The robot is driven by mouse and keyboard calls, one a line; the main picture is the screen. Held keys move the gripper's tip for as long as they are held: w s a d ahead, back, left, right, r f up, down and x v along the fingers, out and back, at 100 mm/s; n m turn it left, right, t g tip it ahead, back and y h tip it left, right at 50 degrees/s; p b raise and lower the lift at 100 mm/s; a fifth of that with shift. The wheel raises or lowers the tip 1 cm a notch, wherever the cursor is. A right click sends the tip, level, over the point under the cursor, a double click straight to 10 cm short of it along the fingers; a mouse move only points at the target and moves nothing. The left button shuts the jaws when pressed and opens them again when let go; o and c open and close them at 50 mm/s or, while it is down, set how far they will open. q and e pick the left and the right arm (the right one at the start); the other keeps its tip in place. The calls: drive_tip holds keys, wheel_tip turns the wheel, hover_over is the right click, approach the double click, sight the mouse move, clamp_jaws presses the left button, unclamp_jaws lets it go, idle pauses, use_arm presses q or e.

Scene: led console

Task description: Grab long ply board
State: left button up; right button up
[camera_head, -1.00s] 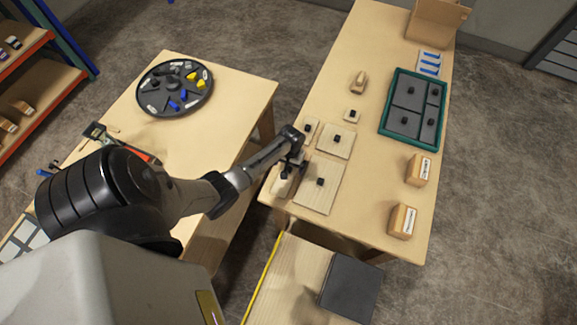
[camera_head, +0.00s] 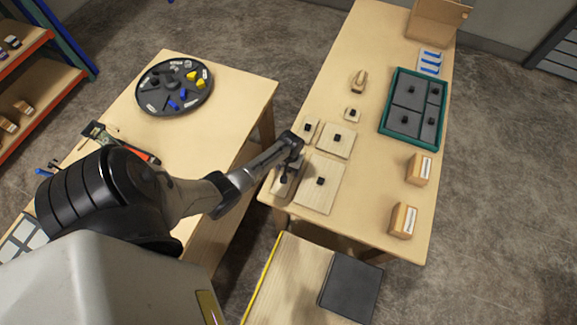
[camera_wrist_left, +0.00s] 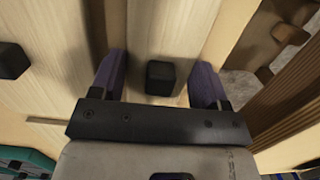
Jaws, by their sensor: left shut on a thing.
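The long narrow ply board (camera_head: 279,190) with a black knob is at the near left corner of the right-hand table, partly hidden by my left gripper (camera_head: 286,175). In the left wrist view the long board (camera_wrist_left: 172,28) lies between the two purple fingers of my left gripper (camera_wrist_left: 158,72). The fingers are shut on its two long edges, with the black knob between them. Whether the board touches the table is hard to tell. My right gripper is in neither view.
Close beside it lie a larger ply board (camera_head: 327,197), a square one (camera_head: 341,149) and smaller knobbed pieces. A green-rimmed tray (camera_head: 384,123) and wooden blocks (camera_head: 403,222) stand to the right. Another table (camera_head: 235,100) holds a round black tray (camera_head: 153,110).

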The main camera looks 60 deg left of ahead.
use_arm(q)
drive_tip(key=c, duration=0.3)
